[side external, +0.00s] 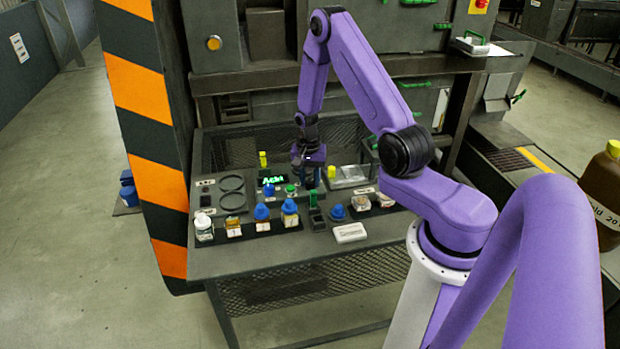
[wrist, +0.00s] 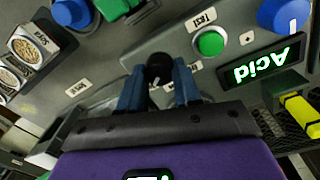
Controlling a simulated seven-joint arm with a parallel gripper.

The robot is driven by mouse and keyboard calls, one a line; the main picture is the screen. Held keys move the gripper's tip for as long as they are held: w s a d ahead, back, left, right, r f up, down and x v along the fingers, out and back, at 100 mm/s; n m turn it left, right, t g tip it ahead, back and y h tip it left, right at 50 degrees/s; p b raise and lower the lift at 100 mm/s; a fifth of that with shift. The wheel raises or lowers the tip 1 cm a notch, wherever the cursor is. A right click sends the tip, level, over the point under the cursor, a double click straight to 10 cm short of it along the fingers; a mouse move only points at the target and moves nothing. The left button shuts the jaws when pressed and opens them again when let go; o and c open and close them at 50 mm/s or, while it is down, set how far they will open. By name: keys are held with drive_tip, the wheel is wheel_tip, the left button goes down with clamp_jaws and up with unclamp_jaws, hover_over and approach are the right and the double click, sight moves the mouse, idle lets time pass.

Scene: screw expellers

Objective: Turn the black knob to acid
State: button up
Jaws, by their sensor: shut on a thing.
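The black knob (wrist: 158,68) shows in the wrist view between the two blue fingers of my gripper (wrist: 159,88), which is shut on it. The display (wrist: 264,62) to the right of it reads "Acid" in bright letters, upside down in this view. In the side view the display (side external: 271,180) also glows with "Acid". My gripper (side external: 309,178) there points down at the right of the display, and the knob is hidden behind it. A green button (wrist: 210,43) marked TEST sits between the knob and the display.
Blue-capped bottles (side external: 290,211) and other small containers stand along the front of the table (side external: 230,262). A white block (side external: 349,233) lies at the front edge.

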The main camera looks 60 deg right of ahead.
sight(307, 180)
drive_tip(key=shift+s+m, duration=0.1)
drive_tip(key=shift+m, duration=0.5)
drive_tip(key=o, duration=1.1)
drive_tip(key=shift+c, duration=0.2)
wheel_tip(307, 180, up, 18)
drive_tip(key=shift+w+a+f, duration=0.15)
drive_tip(key=shift+w+f, duration=0.1)
drive_tip(key=shift+w, duration=0.2)
